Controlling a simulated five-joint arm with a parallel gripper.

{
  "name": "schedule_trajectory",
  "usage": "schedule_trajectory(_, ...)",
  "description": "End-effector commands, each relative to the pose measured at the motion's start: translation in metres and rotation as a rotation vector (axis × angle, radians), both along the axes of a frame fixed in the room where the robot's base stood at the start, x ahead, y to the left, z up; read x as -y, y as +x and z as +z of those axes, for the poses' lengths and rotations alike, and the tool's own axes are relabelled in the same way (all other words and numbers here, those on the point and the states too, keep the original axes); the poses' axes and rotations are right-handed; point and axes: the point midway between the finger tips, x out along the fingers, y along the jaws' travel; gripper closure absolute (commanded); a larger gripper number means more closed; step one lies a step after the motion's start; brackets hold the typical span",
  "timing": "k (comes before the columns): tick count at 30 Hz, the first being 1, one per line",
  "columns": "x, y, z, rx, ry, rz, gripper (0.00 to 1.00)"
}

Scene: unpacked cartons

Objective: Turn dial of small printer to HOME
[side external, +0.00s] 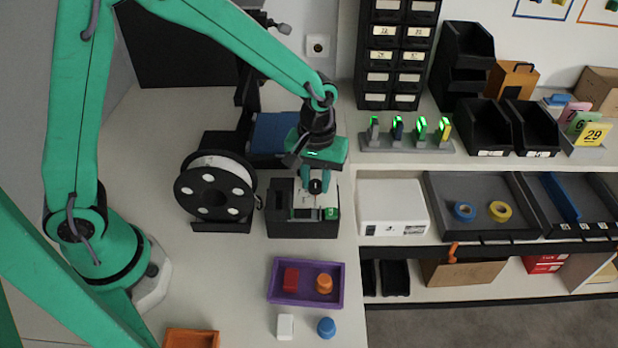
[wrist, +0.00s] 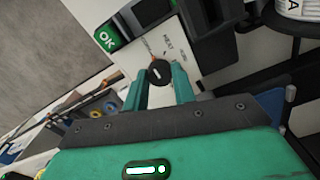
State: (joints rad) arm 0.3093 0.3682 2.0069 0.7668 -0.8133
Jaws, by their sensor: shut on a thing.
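The small printer (side external: 290,228) is a dark box with a pale top panel, on the table in the side external view. Its panel (wrist: 188,58) shows in the wrist view with small printed words around a round black dial (wrist: 159,71). The dial has a short white mark, and a small orange mark lies at its edge. My gripper (side external: 316,184) reaches down onto the panel. Its two green fingers (wrist: 160,76) are shut on the dial, one on each side.
A green OK button (wrist: 107,38) sits on the printer near the dial. A filament spool (side external: 215,190) stands just left of the printer. A purple tray (side external: 306,302) with a red and an orange piece lies in front. A white box (side external: 392,208) is to the right.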

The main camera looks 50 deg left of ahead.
Motion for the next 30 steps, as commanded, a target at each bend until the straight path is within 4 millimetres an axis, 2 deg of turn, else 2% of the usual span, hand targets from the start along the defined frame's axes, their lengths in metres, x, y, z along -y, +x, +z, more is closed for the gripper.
schedule_trajectory(11,0.0000,0.0002,0.0007,0.001,0.000,-0.171,0.96)
schedule_trajectory(30,0.0002,0.0005,0.0011,0.001,-0.001,-0.753,0.96)
